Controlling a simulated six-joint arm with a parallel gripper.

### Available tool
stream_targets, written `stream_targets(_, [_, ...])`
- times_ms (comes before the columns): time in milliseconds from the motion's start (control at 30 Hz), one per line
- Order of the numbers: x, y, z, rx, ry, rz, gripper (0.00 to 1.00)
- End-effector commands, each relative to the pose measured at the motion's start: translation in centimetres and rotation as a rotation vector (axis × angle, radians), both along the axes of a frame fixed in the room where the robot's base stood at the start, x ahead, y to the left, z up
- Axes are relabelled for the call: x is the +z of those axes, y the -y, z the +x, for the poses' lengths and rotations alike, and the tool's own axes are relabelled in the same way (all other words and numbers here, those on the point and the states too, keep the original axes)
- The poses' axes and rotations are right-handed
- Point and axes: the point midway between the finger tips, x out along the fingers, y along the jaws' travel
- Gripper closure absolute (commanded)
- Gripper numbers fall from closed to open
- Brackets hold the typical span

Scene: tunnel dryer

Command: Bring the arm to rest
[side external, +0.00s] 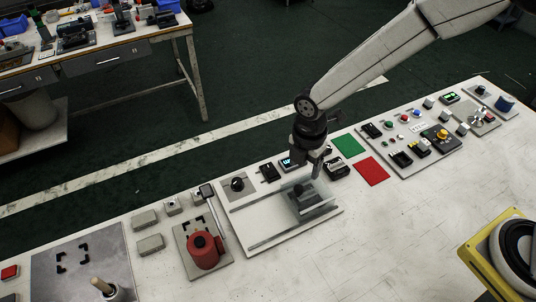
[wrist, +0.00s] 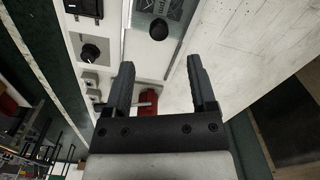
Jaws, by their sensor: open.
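My gripper (side external: 317,172) hangs at the end of my arm, pointing down over the white rail panel (side external: 262,225). In the wrist view its two dark fingers (wrist: 161,68) are apart with nothing held between them. A grey sliding plate with a dark knob (side external: 300,189) sits on the panel, just below and left of the fingers in the side view. The knob also shows in the wrist view (wrist: 158,30), beyond the fingertips and apart from them. The exact height of the fingers above the panel is hard to tell.
A red cylinder device (side external: 204,252) stands left of the panel. Green (side external: 348,146) and red (side external: 372,171) squares lie to its right, then a button panel (side external: 411,137). A yellow-framed round device (side external: 510,255) is at the front right. The front middle of the table is clear.

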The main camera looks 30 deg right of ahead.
Motion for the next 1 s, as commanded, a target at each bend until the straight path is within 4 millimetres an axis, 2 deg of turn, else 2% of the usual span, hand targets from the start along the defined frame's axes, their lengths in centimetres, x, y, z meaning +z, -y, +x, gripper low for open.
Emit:
stream_targets(167, [0.8, 1.3, -0.1, -0.102, 0.012, 0.007, 0.27])
stream_targets(267, [1.5, 2.7, -0.3, -0.22, 0.025, 0.014, 0.27])
stream_targets(567, [4.4, 8.8, -2.1, -0.751, 0.074, 0.058, 0.27])
stream_targets(1000, [7.2, 16.7, -7.4, -1.575, 0.136, 0.164, 0.27])
